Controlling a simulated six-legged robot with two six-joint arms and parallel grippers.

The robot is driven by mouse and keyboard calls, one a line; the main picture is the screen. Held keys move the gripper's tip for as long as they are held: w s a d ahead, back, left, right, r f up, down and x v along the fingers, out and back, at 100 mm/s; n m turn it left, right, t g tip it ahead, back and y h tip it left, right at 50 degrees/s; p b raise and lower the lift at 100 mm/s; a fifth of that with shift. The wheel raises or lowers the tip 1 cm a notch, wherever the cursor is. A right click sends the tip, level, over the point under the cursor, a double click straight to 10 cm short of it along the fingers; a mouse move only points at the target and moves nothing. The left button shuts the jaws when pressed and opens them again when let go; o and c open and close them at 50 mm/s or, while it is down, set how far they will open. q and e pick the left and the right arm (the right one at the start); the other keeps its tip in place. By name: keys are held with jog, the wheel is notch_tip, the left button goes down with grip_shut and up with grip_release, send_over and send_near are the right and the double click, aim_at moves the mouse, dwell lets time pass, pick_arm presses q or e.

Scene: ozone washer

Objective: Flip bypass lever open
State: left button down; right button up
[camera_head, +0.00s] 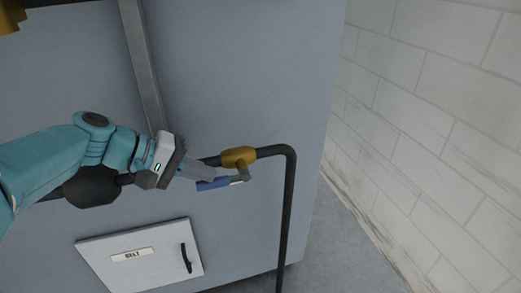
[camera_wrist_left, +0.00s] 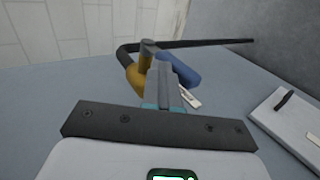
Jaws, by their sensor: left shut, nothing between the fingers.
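The bypass lever has a blue handle (camera_head: 213,184) on a grey stem, joined to a brass-coloured valve body (camera_head: 239,157) on a dark pipe. In the head view the handle points left, roughly along the pipe. My left gripper (camera_head: 211,176) is shut and empty, its fingertips right by the handle. In the left wrist view the shut fingers (camera_wrist_left: 166,82) partly cover the blue handle (camera_wrist_left: 181,69), and the valve body (camera_wrist_left: 136,76) shows to their left. I cannot tell whether the fingers touch the handle. My right gripper is not in view.
The dark pipe (camera_head: 288,205) bends down at the right of the blue-grey cabinet (camera_head: 240,70). A panel labelled BELT (camera_head: 150,268) with a black handle sits below my left arm. A white block wall (camera_head: 430,120) stands at the right, with open floor between.

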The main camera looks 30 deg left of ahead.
pick_arm(q)
jog(key=shift+s+f+b, duration=0.15)
jog(key=shift+f+b, duration=0.15)
jog(key=shift+f, duration=0.25)
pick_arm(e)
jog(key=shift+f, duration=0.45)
pick_arm(q)
jog(key=r+p, duration=0.4)
jog(key=r, duration=0.1)
jog(key=shift+s+a+r, duration=0.2)
jog(key=shift+a, duration=0.05)
jog(key=s+a+r+p, duration=0.1)
jog(key=s+a+r, duration=0.2)
jog(key=s+a, duration=0.2)
jog(key=shift+s+a, duration=0.35)
jog(key=shift+s, duration=0.45)
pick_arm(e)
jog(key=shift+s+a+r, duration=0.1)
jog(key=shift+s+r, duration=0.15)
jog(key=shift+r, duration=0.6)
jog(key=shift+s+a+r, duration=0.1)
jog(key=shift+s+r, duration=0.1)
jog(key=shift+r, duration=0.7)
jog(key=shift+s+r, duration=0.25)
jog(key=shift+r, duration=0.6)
